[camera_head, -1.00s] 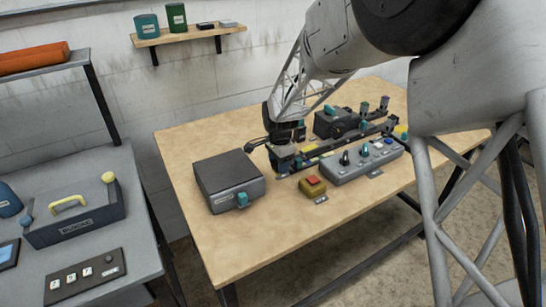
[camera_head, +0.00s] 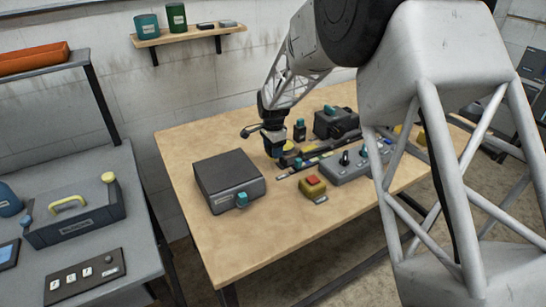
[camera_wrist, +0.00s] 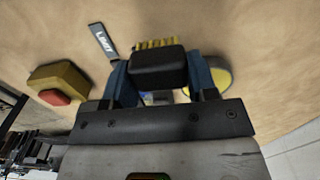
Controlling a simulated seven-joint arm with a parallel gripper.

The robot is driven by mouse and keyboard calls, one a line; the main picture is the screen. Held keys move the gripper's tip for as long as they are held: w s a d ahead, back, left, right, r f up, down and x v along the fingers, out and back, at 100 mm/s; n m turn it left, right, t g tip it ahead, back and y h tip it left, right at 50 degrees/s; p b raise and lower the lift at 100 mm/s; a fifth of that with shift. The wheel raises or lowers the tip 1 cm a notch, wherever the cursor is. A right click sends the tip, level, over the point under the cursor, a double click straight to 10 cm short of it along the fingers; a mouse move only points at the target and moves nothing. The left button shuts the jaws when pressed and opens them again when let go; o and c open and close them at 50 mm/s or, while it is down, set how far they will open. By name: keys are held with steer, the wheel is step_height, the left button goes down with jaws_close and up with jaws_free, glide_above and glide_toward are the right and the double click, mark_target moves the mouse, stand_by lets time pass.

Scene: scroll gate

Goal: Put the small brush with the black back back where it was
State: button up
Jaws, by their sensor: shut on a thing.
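The small brush (camera_wrist: 158,67) shows in the wrist view, with a black back and a row of yellow bristles. My gripper (camera_head: 274,150) is shut on it, a blue finger at each side of the black back. The brush cannot be made out there. A yellow round thing (camera_wrist: 217,78) lies just right of the brush in the wrist view. Whether the brush touches the table cannot be told.
The dark grey box (camera_head: 228,178) stands in front of my gripper. A yellow block with a red button (camera_head: 313,187), a grey control panel (camera_head: 350,163) and a dark machine (camera_head: 336,122) are to the right. A label marked LIMIT (camera_wrist: 102,40) lies near the brush. The table's front left is clear.

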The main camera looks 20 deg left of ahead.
steer(key=shift+f, duration=1.75)
steer(key=shift+f, duration=0.1)
steer(key=o, duration=0.9)
step_height(320, 180, up, 12)
steer(key=shift+r, duration=0.1)
steer(key=shift+d+r, duration=0.1)
